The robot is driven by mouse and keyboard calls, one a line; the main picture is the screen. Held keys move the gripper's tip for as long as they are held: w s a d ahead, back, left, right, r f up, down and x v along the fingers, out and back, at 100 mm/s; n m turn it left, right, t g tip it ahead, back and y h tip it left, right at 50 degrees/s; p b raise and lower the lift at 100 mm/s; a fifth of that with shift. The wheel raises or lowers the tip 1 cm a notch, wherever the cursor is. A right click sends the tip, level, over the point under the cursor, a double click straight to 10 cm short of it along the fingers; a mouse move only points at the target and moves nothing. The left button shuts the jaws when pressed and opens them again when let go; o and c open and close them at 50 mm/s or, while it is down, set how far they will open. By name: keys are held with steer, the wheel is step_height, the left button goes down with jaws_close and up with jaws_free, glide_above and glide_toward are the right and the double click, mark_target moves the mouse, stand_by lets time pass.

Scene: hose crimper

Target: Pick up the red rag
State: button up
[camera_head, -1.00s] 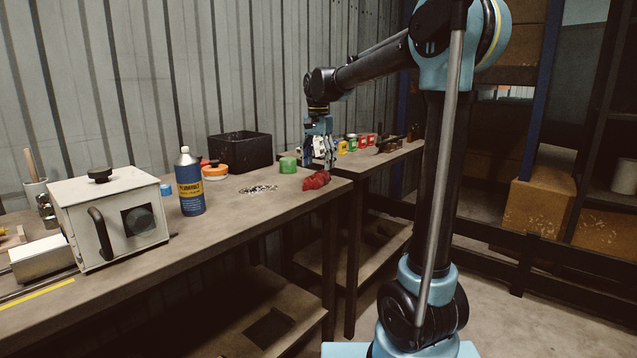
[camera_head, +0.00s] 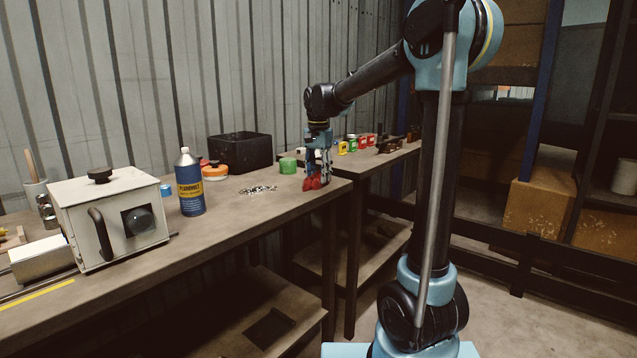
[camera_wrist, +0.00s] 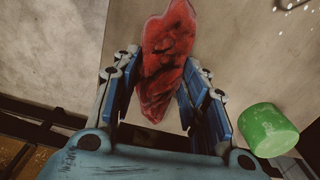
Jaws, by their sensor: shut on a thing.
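The red rag (camera_head: 312,183) is a crumpled cloth at the right end of the workbench. In the wrist view the rag (camera_wrist: 170,55) stands between the two blue finger pads, with its upper part reaching out beyond them. My gripper (camera_head: 318,172) points down over the bench end and is shut on the rag. In the wrist view the gripper (camera_wrist: 160,100) has a finger on each side of the cloth. The rag's far side is hidden by the fingers in the head view. I cannot tell whether it still touches the bench.
A green cylinder (camera_wrist: 267,130) is close beside the right finger; it also shows in the head view (camera_head: 287,165). Small metal pieces (camera_head: 259,189), a black bin (camera_head: 240,152), an orange-lidded tub (camera_head: 215,172) and a blue bottle (camera_head: 189,183) stand left. A second table holds small coloured boxes (camera_head: 352,145).

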step_height(320, 180, up, 10)
steer(key=o, duration=0.4)
steer(key=c, duration=0.3)
stand_by(0.3)
